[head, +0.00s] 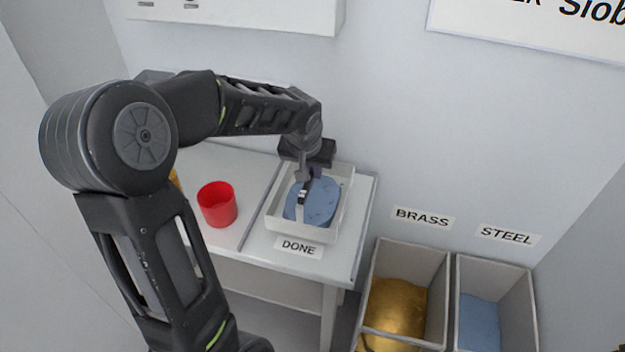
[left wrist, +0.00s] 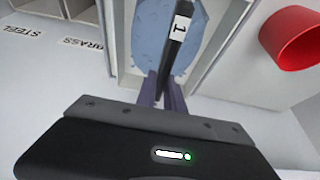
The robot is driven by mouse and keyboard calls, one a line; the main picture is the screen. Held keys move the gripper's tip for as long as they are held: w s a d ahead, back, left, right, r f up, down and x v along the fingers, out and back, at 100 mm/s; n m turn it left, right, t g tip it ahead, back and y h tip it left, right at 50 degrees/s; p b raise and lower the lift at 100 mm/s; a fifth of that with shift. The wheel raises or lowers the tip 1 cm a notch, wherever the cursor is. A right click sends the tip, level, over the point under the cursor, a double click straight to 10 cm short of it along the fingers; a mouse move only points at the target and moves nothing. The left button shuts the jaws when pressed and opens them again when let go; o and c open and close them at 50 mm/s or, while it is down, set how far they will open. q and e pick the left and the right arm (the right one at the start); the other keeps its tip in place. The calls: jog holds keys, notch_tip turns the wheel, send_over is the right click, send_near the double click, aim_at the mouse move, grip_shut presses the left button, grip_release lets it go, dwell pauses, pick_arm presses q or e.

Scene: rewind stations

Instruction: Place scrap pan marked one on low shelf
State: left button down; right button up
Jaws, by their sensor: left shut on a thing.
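The scrap pan (head: 345,190) is a white open box holding a blue lump (head: 325,205). It sits on the white table's right part, behind the DONE label. A dark handle bar crosses above the lump; in the left wrist view the bar (left wrist: 174,60) carries a white tag reading 1. My left gripper (head: 304,178) reaches down from above and is shut on the bar; its fingers (left wrist: 170,92) also show in the left wrist view. A low shelf (head: 270,286) shows under the table top, partly hidden by my left arm. My right gripper is not in view.
A red cup (head: 217,204) stands left of the pan, and a yellow thing (head: 175,180) is mostly hidden behind my arm. Right of the table are the BRASS bin (head: 440,300) with gold scrap and the STEEL bin (head: 520,310) with blue scrap. A wall unit (head: 250,14) hangs above.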

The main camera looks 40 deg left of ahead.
aim_at(312, 202)
pick_arm(q)
jog(key=shift+f, duration=1.85)
jog(key=c, duration=1.5)
grip_release()
jog(key=shift+o, duration=0.2)
jog(key=shift+s+r, duration=0.1)
jog(key=shift+r, duration=0.3)
jog(key=v, duration=1.1)
jog(key=shift+s+d+r, duration=0.1)
jog(key=shift+s+d, duration=0.05)
jog(key=shift+o, duration=0.5)
